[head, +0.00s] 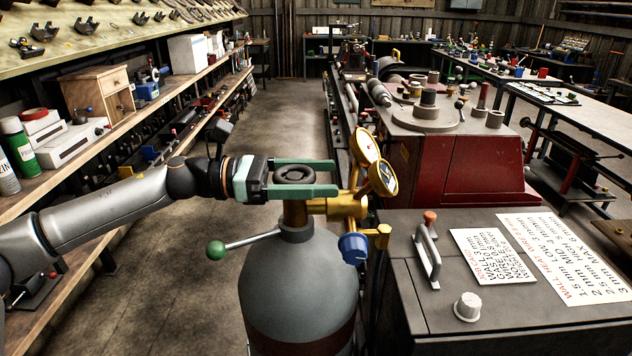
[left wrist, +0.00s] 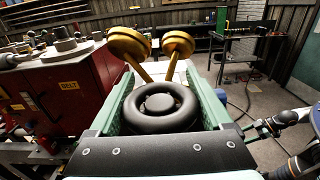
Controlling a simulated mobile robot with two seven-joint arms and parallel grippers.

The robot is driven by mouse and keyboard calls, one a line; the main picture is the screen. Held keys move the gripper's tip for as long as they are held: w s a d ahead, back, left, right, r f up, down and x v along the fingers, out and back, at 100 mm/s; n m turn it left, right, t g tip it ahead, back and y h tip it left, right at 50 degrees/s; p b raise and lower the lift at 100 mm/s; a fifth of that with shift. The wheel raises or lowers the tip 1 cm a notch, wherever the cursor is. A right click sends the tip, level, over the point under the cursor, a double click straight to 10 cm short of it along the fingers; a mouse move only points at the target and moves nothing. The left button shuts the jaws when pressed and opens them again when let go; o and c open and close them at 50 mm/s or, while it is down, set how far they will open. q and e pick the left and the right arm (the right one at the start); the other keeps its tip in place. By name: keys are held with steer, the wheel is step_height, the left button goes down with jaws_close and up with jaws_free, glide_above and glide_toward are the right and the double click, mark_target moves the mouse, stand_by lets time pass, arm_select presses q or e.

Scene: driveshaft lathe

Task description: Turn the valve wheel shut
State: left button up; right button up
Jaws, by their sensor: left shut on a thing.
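The valve wheel (head: 294,174) is a small black ring on top of the grey gas cylinder (head: 298,280). My left gripper (head: 305,177) comes in level from the left, its green fingers on both sides of the wheel. In the left wrist view the wheel (left wrist: 158,108) sits between the two fingers, which are shut on it. Brass valve fittings (head: 345,205) with two gauges (head: 366,146) stand just right of the wheel.
A blue knob (head: 353,248) hangs below the fittings, and a green-ended lever (head: 216,250) sticks out left of the cylinder neck. A grey cabinet (head: 400,300) stands close on the right. A red machine (head: 455,165) is behind. The aisle floor (head: 285,120) is clear.

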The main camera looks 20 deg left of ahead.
arm_select(q)
steer(key=shift+s+m+g+b, duration=0.5)
steer(key=shift+m+g+b, duration=0.3)
steer(key=shift+m+g, duration=1.4)
steer(key=shift+s+m+g+b, duration=0.55)
steer(key=shift+m+g+b, duration=0.5)
steer(key=shift+g, duration=1.95)
steer(key=shift+s+m+g+b, duration=0.55)
steer(key=shift+m+g, duration=1.4)
steer(key=shift+g, duration=0.95)
steer(key=o, duration=1.2)
steer(key=shift+c, duration=0.2)
